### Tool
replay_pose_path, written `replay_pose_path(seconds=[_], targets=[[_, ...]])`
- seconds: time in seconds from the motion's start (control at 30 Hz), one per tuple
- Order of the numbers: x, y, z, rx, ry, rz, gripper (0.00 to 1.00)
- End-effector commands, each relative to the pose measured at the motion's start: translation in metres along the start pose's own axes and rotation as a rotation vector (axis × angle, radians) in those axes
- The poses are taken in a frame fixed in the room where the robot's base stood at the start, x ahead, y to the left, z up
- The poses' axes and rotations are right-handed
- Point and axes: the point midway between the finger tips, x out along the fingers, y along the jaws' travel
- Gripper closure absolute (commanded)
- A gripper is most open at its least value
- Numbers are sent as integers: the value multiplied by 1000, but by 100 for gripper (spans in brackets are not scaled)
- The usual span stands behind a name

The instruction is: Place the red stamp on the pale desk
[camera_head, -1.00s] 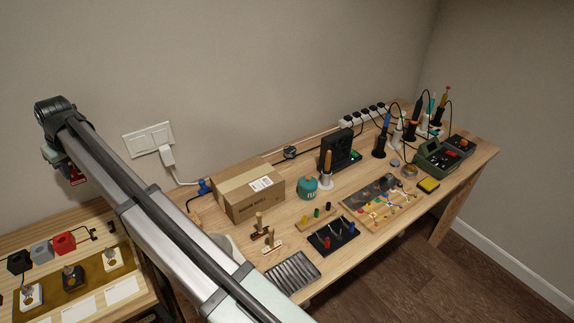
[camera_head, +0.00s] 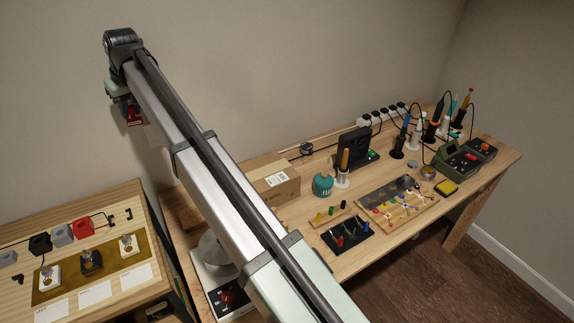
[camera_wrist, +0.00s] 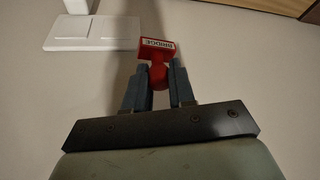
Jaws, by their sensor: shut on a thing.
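A red stamp (camera_wrist: 160,50) with a white label reading "BRIDGE" is held between the two fingers of my gripper (camera_wrist: 160,75), which is shut on its handle in the wrist view. In the head view the red stamp (camera_head: 134,116) shows small under the wrist, high against the wall and clear of any surface. Two light wood surfaces stand below: a desk (camera_head: 50,213) at lower left and a longer workbench (camera_head: 300,214) to the right. I cannot tell which is called the pale desk.
On the left desk, a red block (camera_head: 84,228), grey and black blocks and several round-knobbed pieces stand around an olive mat (camera_head: 110,268). The workbench holds a cardboard box (camera_head: 275,183), a teal canister (camera_head: 322,184) and tools. My arm hides part of the workbench.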

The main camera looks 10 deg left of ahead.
Motion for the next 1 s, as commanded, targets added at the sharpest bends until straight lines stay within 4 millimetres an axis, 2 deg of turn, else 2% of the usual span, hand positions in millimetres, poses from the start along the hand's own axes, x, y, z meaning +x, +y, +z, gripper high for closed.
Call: replay_pose_path(seconds=[0.03,0.1,0.27,0.5,0.77,1.0], targets=[[-4,23,8,25,1,10,100],[-9,51,17,56,3,23,100],[-22,114,41,126,5,52,100],[-44,205,85,235,10,98,100],[-72,294,142,351,16,146,100],[-100,366,201,457,22,191,100]])
